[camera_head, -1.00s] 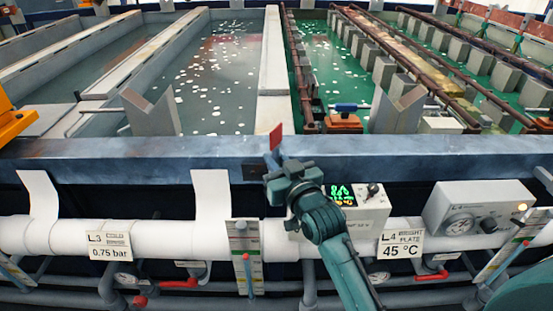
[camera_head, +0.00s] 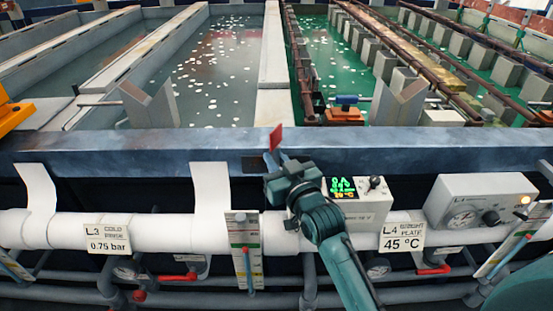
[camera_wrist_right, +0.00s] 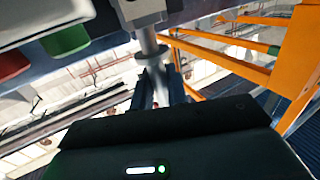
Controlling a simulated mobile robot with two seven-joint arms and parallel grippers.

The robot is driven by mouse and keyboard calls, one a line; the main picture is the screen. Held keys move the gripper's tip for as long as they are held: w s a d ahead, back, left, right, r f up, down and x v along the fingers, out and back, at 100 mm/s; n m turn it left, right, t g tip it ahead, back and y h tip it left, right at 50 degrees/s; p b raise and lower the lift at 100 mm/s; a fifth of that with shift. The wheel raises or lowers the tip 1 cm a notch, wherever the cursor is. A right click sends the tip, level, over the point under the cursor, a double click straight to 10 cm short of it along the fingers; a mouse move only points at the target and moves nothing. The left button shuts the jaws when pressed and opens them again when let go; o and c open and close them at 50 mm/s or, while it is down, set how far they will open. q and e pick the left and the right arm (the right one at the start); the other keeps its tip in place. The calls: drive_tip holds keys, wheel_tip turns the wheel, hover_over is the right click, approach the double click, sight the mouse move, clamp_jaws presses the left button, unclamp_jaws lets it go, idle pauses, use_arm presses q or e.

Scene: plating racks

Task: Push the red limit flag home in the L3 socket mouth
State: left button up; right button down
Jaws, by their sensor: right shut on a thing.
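The red limit flag (camera_head: 276,138) stands upright above the fingers of my right gripper (camera_head: 276,161), in front of the blue-grey tank beam. The gripper is shut on the flag's lower part, which the fingers hide. A small dark block (camera_head: 254,164) on the beam's front face is just left of the fingers; I cannot tell whether it is the L3 socket mouth or whether the flag touches it. In the right wrist view the fingers (camera_wrist_right: 160,88) are close together below a grey shaft; the flag is not clear there. My left gripper is not in view.
A white pipe (camera_head: 155,230) runs along the front, with the L3 label (camera_head: 107,238) at left and the L4 label (camera_head: 402,236) at right. A control box (camera_head: 355,205) with a green display is close behind my right arm. The beam (camera_head: 420,150) spans the width.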

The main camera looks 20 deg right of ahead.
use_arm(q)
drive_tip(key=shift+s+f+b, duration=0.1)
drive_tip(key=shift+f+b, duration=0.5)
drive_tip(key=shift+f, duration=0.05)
use_arm(e)
drive_tip(key=shift+f, duration=1.1)
drive_tip(key=c, duration=1.3)
unclamp_jaws()
use_arm(q)
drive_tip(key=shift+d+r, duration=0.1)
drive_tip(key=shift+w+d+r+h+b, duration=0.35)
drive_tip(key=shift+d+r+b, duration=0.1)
drive_tip(key=shift+b, duration=0.3)
use_arm(e)
drive_tip(key=s+d, duration=0.2)
drive_tip(key=s, duration=1.1)
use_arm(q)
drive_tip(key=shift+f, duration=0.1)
